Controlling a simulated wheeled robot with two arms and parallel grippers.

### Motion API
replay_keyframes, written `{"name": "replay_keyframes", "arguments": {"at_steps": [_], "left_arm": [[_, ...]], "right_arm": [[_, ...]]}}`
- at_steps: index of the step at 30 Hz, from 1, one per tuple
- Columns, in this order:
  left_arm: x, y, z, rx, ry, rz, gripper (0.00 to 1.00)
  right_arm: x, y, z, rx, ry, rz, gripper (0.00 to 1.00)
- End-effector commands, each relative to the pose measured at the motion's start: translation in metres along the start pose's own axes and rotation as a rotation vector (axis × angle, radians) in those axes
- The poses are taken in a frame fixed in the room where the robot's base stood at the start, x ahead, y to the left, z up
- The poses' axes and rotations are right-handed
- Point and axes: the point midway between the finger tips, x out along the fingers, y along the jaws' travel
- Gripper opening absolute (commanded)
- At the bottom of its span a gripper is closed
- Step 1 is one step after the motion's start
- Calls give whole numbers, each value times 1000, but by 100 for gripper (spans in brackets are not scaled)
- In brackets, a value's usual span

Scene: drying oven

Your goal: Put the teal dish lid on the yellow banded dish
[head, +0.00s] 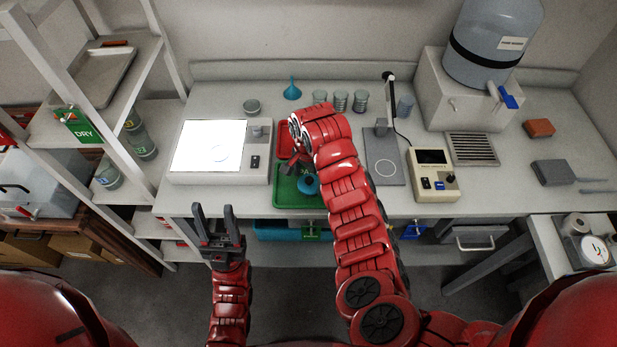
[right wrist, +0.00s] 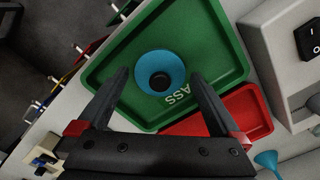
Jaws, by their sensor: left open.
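The teal lid (head: 308,186), round with a dark knob in its middle, lies in the green tray. It also shows in the right wrist view (right wrist: 143,66), ahead of my right gripper and between the lines of its fingers. My right gripper (right wrist: 166,86) is open and empty, above the green tray. In the head view, my right arm partly covers that area. My left gripper (head: 214,210) is open and empty in front of the table's front edge. I cannot make out a yellow band on any dish; a small grey round dish (head: 252,106) stands at the back left.
The green tray (right wrist: 108,72) adjoins a red tray (right wrist: 250,98). A lit white panel (head: 205,135) is to the left. Several grey containers (head: 340,100) and a blue funnel (head: 292,90) stand behind. A stand (head: 384,160) and a beige device (head: 432,175) are right.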

Motion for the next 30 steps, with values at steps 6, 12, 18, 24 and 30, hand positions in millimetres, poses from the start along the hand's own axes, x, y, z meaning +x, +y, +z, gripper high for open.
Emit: {"name": "replay_keyframes", "arguments": {"at_steps": [6,12,18,24,30], "left_arm": [[-2,0,0,0,0,0,50],[2,0,0,0,0,0,50],[14,-1,-2,0,0,0,50],[21,-1,-4,0,0,0,50],[38,-2,-6,0,0,0,50]], "right_arm": [[-6,0,0,0,0,-1,100],[-44,-1,1,-4,3,1,100],[-84,-2,2,-2,1,0,100],[-126,-2,3,1,-6,-5,100],[-161,0,0,-1,-2,1,100]]}}
